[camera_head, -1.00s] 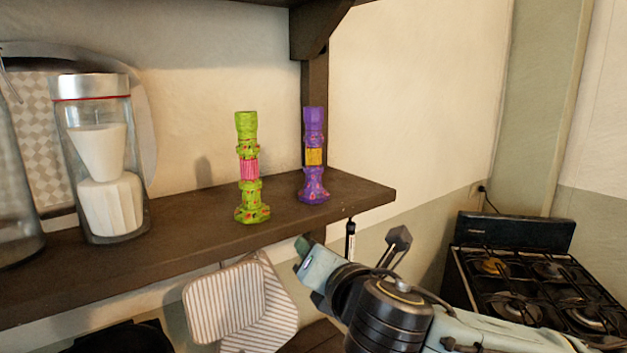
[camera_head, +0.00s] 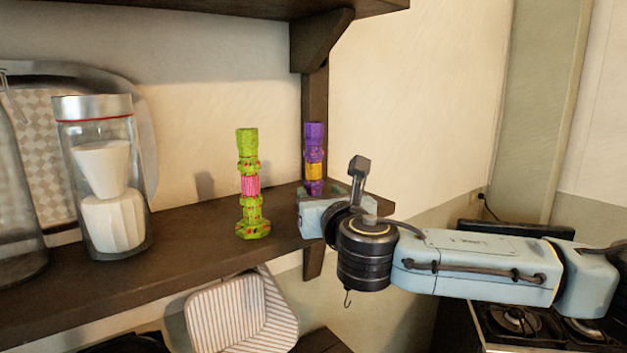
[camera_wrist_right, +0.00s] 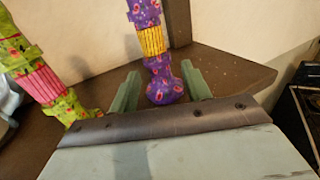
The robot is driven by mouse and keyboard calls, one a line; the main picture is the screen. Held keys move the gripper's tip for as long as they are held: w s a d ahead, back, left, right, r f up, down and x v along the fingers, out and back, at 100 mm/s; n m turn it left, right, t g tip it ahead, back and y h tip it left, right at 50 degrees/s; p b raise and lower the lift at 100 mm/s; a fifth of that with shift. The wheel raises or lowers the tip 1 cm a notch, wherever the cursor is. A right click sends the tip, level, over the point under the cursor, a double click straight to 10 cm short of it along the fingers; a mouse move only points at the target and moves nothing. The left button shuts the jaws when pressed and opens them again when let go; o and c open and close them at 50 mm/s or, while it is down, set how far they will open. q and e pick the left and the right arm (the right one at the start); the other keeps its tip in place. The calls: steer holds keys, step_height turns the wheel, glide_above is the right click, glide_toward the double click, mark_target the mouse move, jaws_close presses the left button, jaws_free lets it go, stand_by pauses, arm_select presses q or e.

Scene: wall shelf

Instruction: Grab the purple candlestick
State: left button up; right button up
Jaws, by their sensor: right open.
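The purple candlestick (camera_head: 315,150), with a yellow band, stands upright on the wooden shelf (camera_head: 190,243) near its right end. Its lower part is hidden behind my right gripper (camera_head: 318,197) in the head view. In the right wrist view the purple candlestick (camera_wrist_right: 160,68) stands just ahead, its base between the two green fingers of my right gripper (camera_wrist_right: 158,88). The right gripper is open, with visible gaps beside the candlestick's base. My left gripper is in neither view.
A green candlestick (camera_head: 249,190) with a pink band stands left of the purple one, and close to the left finger in the wrist view (camera_wrist_right: 38,80). A glass jar (camera_head: 103,180) stands further left. A wooden bracket (camera_head: 317,85) is behind. A stove (camera_head: 515,318) is lower right.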

mark_target(316, 189)
steer(key=shift+p+x, duration=0.95)
steer(key=shift+x, duration=1.7)
steer(key=shift+w+a, duration=0.2)
steer(key=shift+w, duration=0.35)
jaws_close()
